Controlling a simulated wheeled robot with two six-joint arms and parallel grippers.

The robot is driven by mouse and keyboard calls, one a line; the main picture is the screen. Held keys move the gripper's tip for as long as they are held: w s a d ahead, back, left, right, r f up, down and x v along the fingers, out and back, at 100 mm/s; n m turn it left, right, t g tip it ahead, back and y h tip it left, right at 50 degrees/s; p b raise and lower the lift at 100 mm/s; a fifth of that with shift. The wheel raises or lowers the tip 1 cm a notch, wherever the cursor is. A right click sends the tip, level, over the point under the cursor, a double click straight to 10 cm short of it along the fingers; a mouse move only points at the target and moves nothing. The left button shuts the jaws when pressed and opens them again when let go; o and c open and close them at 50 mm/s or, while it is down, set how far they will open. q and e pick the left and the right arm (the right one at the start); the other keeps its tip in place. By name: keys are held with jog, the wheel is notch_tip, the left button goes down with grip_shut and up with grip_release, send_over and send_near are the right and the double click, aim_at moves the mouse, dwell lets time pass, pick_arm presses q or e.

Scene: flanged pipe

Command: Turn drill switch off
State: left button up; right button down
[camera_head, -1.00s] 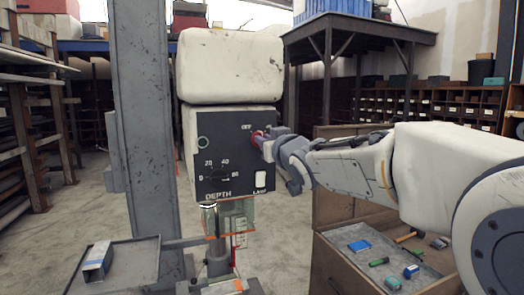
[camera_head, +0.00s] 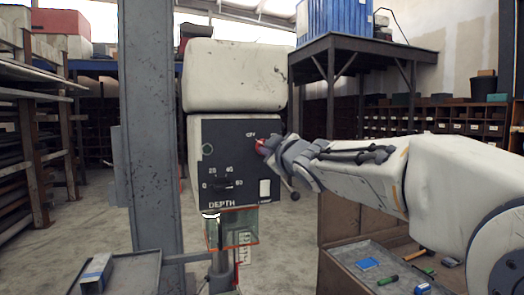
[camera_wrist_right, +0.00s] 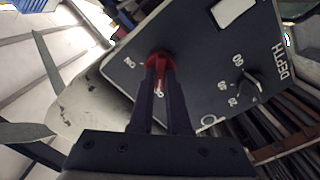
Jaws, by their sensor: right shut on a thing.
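The drill press head (camera_head: 234,75) is a white housing with a dark front panel (camera_head: 222,160) marked with a depth scale. The red drill switch (camera_head: 262,146) is at the panel's upper right, and it also shows in the right wrist view (camera_wrist_right: 158,58). My right gripper (camera_head: 268,148) reaches it from the right. In the right wrist view my right gripper (camera_wrist_right: 160,72) has its two dark fingers shut on the red switch and hides part of it. The switch's exact setting is hard to tell. My left gripper is not in view.
A grey column (camera_head: 148,120) stands left of the drill head. A clear guard (camera_head: 238,228) hangs below the panel. A tray (camera_head: 125,272) is at lower left. A wooden cabinet with an open drawer (camera_head: 350,255) of tools is at lower right.

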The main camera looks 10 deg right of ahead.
dwell(0.5)
jog(key=c, duration=0.9)
grip_release()
jog(key=s+p, duration=0.3)
jog(key=p, duration=0.1)
jog(key=s+d+p, duration=0.1)
jog(key=s+p, duration=0.6)
jog(key=p, duration=0.1)
jog(key=shift+s+d+p, duration=0.2)
jog(key=shift+d+p, duration=0.05)
jog(key=shift+p, duration=0.05)
jog(key=shift+f, duration=0.1)
